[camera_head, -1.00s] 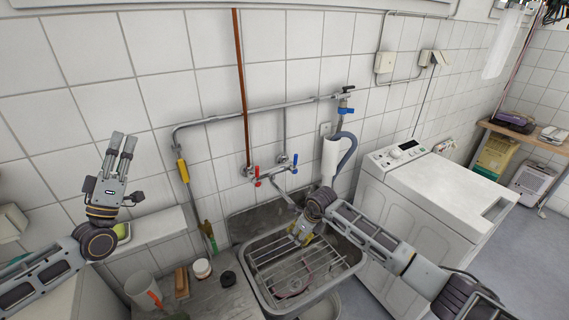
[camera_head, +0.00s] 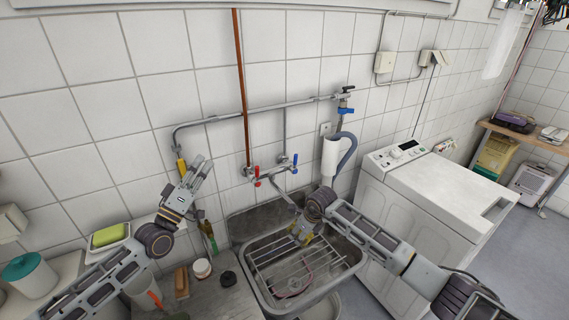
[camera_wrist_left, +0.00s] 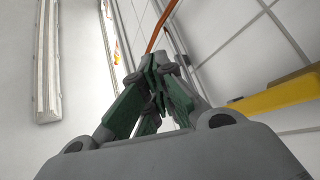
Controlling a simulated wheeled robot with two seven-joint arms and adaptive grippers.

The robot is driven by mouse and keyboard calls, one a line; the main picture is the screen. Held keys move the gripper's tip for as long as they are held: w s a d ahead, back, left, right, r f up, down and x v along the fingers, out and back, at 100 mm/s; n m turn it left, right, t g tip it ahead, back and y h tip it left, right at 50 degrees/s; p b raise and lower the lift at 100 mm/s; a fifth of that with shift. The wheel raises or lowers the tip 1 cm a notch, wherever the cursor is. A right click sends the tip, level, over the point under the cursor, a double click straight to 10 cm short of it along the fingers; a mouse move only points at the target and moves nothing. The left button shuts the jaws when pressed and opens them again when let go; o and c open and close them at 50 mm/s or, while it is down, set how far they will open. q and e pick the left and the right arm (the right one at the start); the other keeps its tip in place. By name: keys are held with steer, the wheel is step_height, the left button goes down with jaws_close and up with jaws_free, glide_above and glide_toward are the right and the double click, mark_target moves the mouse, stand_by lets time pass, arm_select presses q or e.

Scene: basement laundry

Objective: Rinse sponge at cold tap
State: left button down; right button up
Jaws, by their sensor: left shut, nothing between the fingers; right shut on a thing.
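The mixer on the wall has a red-handled tap (camera_head: 257,172) and a blue-handled cold tap (camera_head: 294,160), with a spout (camera_head: 283,194) over the sink (camera_head: 262,292). My right gripper (camera_head: 299,236) points down into the sink under the spout. It is shut on a small yellowish thing that looks like the sponge, mostly hidden by the fingers. My left gripper (camera_head: 203,164) is shut and empty, left of the red tap and apart from it. Its closed fingers (camera_wrist_left: 155,75) fill the middle of the left wrist view. I cannot make out running water.
A green sponge-like block (camera_head: 108,235) lies in a white dish at the left, near a teal-lidded jar (camera_head: 30,276). A brush (camera_head: 181,281) and white jar (camera_head: 202,268) stand left of the sink. A washing machine (camera_head: 428,207) stands to the right.

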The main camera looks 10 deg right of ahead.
mark_target(294, 163)
arm_select(q)
steer(key=w+d+f+n+g+y, duration=0.25)
steer(key=d+f+n+g, duration=0.2)
steer(key=d+f, duration=1.25)
steer(key=w+d+r+n+y, duration=0.1)
steer(key=w+d+r+n, duration=0.2)
steer(key=r, duration=0.4)
steer(key=shift+d+n, duration=0.25)
steer(key=shift+n, duration=0.6)
steer(key=shift+w+f, duration=0.1)
steer(key=shift+w, duration=0.1)
steer(key=shift+x, duration=4.9)
steer(key=shift+d, duration=0.15)
